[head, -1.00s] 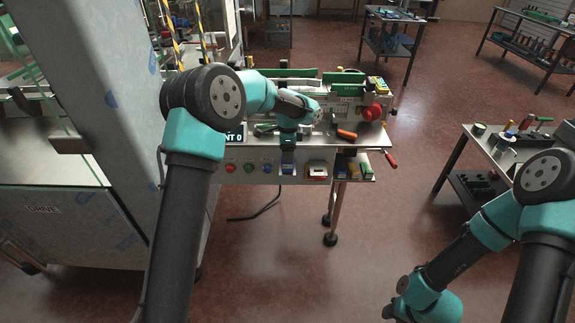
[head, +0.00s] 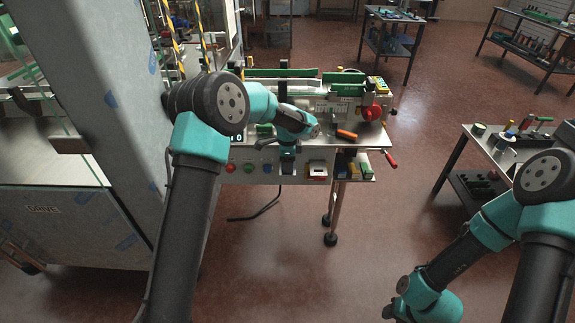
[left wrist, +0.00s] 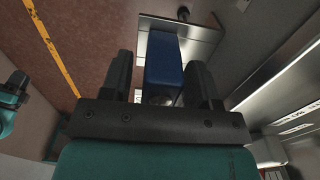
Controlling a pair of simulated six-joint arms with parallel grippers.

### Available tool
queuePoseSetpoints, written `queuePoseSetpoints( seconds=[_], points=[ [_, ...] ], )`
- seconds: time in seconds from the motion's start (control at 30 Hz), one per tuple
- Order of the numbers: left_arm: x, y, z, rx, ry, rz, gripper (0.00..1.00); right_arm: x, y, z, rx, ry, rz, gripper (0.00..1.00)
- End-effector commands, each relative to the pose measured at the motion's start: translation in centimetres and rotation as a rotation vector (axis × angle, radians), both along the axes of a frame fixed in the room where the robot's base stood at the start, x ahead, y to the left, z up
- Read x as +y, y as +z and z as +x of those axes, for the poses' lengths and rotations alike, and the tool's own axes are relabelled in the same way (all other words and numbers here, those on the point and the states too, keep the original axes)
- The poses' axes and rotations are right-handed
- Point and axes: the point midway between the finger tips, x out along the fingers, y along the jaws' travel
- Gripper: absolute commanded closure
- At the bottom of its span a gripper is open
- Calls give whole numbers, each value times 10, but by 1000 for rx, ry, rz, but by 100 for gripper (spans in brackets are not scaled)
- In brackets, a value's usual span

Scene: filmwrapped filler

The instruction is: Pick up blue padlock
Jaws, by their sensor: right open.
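The blue padlock (left wrist: 164,60) shows in the left wrist view between the two dark fingers of my left gripper (left wrist: 160,80). A narrow gap shows between the padlock and the left finger; the right finger is very close to it, and I cannot tell if they touch. In the head view the blue padlock (head: 287,167) is at the front panel of the machine bench, just below my left gripper (head: 288,152), which points down. The padlock's lower end in the wrist view is partly hidden by the gripper body.
The bench front (head: 245,168) carries coloured buttons and a switch box (head: 317,168) right of the padlock. An orange-handled tool (head: 347,134) lies on the bench top. A large metal cabinet (head: 75,110) stands left. A side table (head: 495,150) stands right, with open floor between.

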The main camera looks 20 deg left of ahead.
Motion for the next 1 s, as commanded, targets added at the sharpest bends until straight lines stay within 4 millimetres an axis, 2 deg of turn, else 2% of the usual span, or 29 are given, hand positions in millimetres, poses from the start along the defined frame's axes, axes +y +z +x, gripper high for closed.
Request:
queuePoseSetpoints(
  seconds=[0.07, 0.5, 0.83, 1.0],
  points=[
    [0, 0, 0, 0, 0, 0, 53, 0, 0, 0, 0, 0, 0, 57],
    [0, 0, 0, 0, 0, 0, 95, 0, 0, 0, 0, 0, 0, 57],
    [0, 3, 0, -1, 0, 0, 96, 0, 0, 0, 0, 0, 0, 57],
    [0, 14, 0, -2, 1, 1, 96, 0, 0, 0, 0, 0, 0, 57]
  ],
)
